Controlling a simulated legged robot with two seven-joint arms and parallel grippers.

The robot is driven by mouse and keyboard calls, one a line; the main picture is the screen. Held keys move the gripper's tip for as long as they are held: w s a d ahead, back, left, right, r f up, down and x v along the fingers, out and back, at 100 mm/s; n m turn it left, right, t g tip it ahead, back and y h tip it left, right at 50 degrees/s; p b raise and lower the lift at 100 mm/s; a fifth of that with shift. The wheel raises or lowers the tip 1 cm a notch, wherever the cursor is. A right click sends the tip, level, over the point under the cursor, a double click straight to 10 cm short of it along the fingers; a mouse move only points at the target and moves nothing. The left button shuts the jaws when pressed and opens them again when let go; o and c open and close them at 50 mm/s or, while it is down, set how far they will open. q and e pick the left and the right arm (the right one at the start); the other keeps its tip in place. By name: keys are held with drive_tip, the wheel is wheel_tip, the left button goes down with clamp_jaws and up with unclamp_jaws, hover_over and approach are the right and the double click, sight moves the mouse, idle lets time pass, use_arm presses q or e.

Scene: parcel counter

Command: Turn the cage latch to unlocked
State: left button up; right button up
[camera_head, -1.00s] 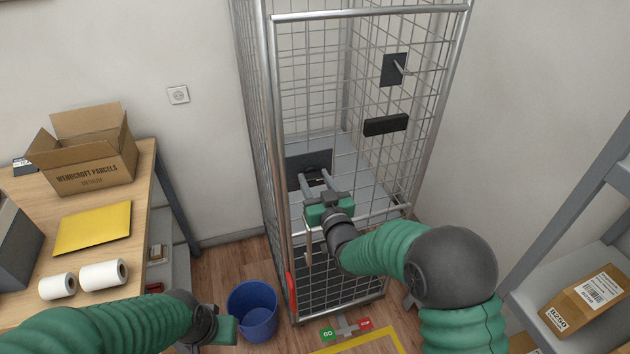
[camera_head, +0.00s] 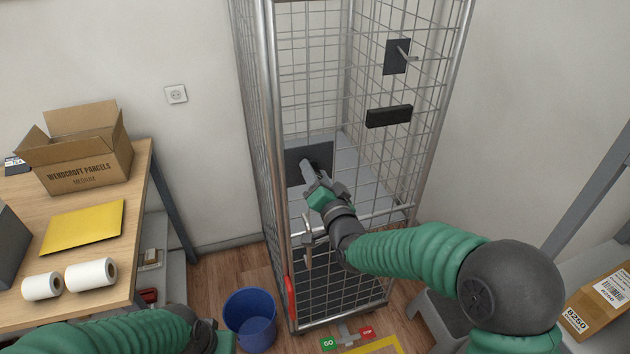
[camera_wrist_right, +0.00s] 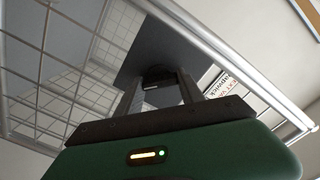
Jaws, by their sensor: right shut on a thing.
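The cage (camera_head: 276,120) is a tall wire roll cage with silver tube posts, standing in front of me. Its latch plate (camera_head: 294,163) is a dark panel on the front, left of the cage's middle. My right gripper (camera_head: 308,168) is at this plate and shut on the dark latch handle (camera_wrist_right: 155,75), which shows between the fingers in the right wrist view. The fingers hide most of the handle in the head view. My left gripper (camera_head: 224,342) is low at the bottom edge, away from the cage, with its fingers cut off.
A second dark plate with a lever (camera_head: 397,56) and a black block (camera_head: 389,116) are on the cage's mesh. A blue bucket (camera_head: 250,318) stands left of the cage. The table with a carton (camera_head: 80,160) is at left, a shelf with a parcel (camera_head: 600,300) at right.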

drive_tip(key=m+b, duration=0.1)
drive_tip(key=m, duration=0.1)
drive_tip(key=m+b, duration=0.1)
drive_tip(key=m, duration=0.1)
drive_tip(key=shift+d+f+m, duration=0.1)
drive_tip(key=shift+f+m, duration=0.1)
drive_tip(key=shift+m, duration=0.1)
drive_tip(key=shift+o, duration=0.2)
drive_tip(key=m+b, duration=0.1)
drive_tip(key=m, duration=0.3)
drive_tip(key=shift+m+b, duration=0.4)
drive_tip(key=o, duration=1)
drive_tip(key=shift+c, duration=0.2)
drive_tip(key=o, duration=0.4)
drive_tip(key=shift+w+d, duration=0.1)
